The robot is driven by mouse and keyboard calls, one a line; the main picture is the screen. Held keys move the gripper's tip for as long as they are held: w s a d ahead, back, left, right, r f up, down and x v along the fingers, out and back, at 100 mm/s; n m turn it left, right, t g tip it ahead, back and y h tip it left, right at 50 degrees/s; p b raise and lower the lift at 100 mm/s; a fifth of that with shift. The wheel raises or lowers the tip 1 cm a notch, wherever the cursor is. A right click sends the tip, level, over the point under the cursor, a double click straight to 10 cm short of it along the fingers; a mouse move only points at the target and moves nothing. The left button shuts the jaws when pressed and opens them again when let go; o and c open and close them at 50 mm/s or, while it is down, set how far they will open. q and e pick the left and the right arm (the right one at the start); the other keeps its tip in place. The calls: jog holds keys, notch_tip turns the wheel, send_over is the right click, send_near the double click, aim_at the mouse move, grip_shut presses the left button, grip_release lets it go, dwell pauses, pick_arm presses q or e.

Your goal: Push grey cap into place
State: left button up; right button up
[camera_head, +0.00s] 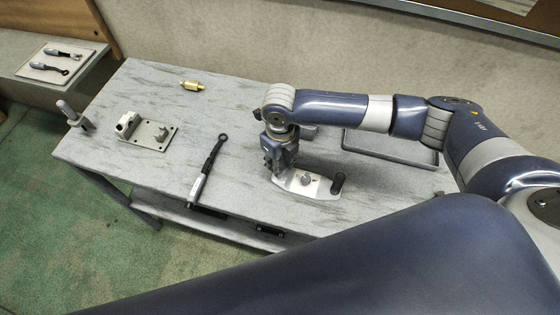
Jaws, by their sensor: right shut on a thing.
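A silver-grey plate-like device (308,189) lies on the worktable. It has a small round grey knob (306,179) on top and an upright black handle (338,183) at its right end. I cannot tell which part is the grey cap. My right gripper (279,168) points down over the device's left end, left of the knob. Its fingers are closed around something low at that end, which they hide. Whether that piece touches or is seated in the device cannot be made out. My left gripper is not in view.
On the table (235,105) are a black-handled wrench-like tool (207,170), a bracket on a plate (147,130), a brass fitting (193,86) and a grey tray (390,148). A grey upright tool (74,115) stands at the left edge. A side shelf (25,55) holds small tools.

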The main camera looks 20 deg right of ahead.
jog(key=shift+f+b, duration=0.65)
jog(key=shift+f, duration=0.6)
jog(key=o, duration=1.6)
jog(key=shift+r, duration=0.1)
jog(key=shift+r+p, duration=2.05)
jog(key=shift+p, duration=0.05)
jog(key=shift+r, duration=0.9)
